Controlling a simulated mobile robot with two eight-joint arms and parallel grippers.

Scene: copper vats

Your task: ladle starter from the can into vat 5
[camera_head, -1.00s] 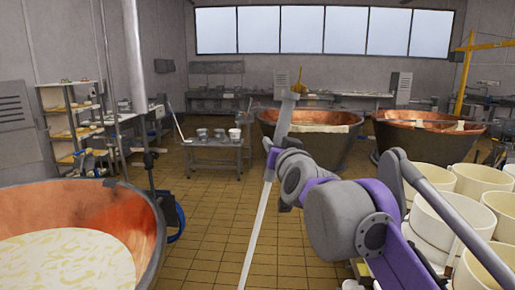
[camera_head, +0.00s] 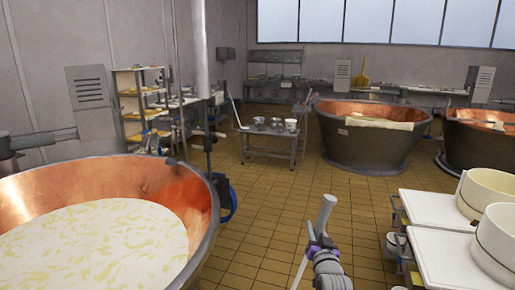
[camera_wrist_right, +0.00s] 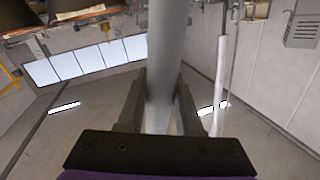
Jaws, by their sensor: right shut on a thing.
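My right gripper (camera_head: 318,247) is low in the middle of the head view, shut on a grey rod (camera_head: 326,210), which looks like the ladle handle. In the right wrist view the rod (camera_wrist_right: 167,60) runs between the two fingers (camera_wrist_right: 158,100). A thin pale rod (camera_head: 299,272) runs down-left beside the gripper; the ladle's bowl is out of sight. A big copper vat (camera_head: 187,190) with pale, streaky contents stands at the near left. Two more copper vats (camera_head: 365,150) (camera_head: 480,148) stand farther back. I cannot tell which is vat 5. My left gripper is not in view.
A small metal cart (camera_head: 268,143) holds several pots, one a white pail (camera_head: 291,125); I cannot tell which is the can. White-topped tables (camera_head: 440,210) with white tubs (camera_head: 490,190) stand at right. Shelves (camera_head: 140,105) are at the back left. Tiled floor (camera_head: 270,215) is open between.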

